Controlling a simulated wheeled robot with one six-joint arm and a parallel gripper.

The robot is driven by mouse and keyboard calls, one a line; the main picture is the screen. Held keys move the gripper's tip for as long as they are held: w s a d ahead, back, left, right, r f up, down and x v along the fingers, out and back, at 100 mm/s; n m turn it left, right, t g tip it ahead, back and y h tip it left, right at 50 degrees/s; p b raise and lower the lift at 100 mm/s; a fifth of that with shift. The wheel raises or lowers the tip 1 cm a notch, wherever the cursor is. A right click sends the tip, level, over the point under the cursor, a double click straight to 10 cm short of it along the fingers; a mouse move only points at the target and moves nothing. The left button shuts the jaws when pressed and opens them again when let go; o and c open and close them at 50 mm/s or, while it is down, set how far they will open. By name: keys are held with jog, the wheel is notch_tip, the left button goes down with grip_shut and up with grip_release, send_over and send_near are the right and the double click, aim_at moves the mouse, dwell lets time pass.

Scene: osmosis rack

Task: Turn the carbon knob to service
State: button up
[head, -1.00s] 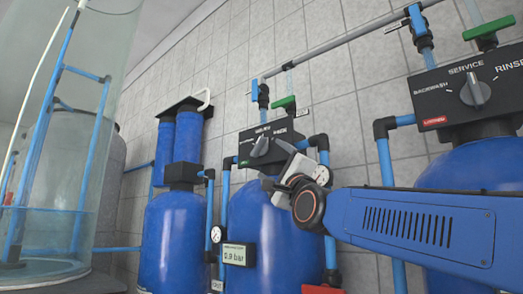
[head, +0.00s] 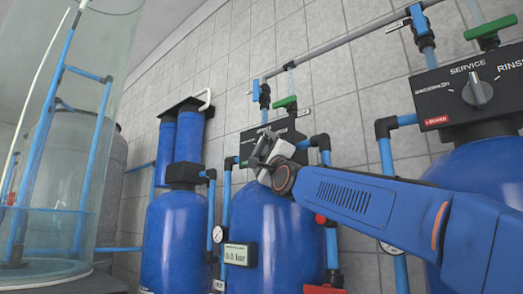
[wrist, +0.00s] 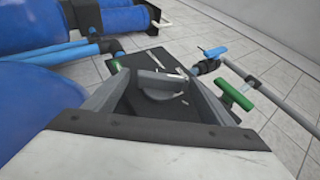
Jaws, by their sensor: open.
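The middle tank's black control box (head: 293,131) has printed labels, mostly hidden by my gripper in the head view. Its grey round knob (wrist: 160,92) shows in the wrist view between my gripper's fingers, on the black box face (wrist: 122,72). My gripper (head: 264,145) is open in front of this box, with its fingers at the knob. It also shows in the wrist view (wrist: 163,78). I cannot tell whether the fingers touch the knob or which label it points to. No carbon label is readable.
A second control box (head: 470,90) at the right has a grey knob (head: 477,93) pointing up at SERVICE. Green-handled (head: 285,102) and blue-handled valves stand above the middle box. Blue pipes (head: 227,190) flank the middle tank. A small display (head: 239,255) hangs at its front.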

jog(key=shift+c, duration=0.7)
jog(key=c, duration=0.9)
jog(key=shift+c, duration=0.2)
jog(key=shift+r+n, duration=0.15)
jog(key=shift+n, duration=0.15)
jog(key=shift+d+r+n+g, duration=0.15)
jog(key=shift+n+g, duration=0.4)
jog(key=shift+g, duration=0.35)
jog(key=shift+r+n+g, duration=0.15)
jog(key=shift+n+g, duration=0.4)
jog(key=shift+g, duration=0.35)
jog(key=shift+r+n+g+h, duration=0.2)
jog(key=shift+n+g+h, duration=0.5)
jog(key=shift+g, duration=0.7)
jog(key=shift+s, duration=0.1)
jog(key=o, duration=1.1)
jog(key=shift+s, duration=0.1)
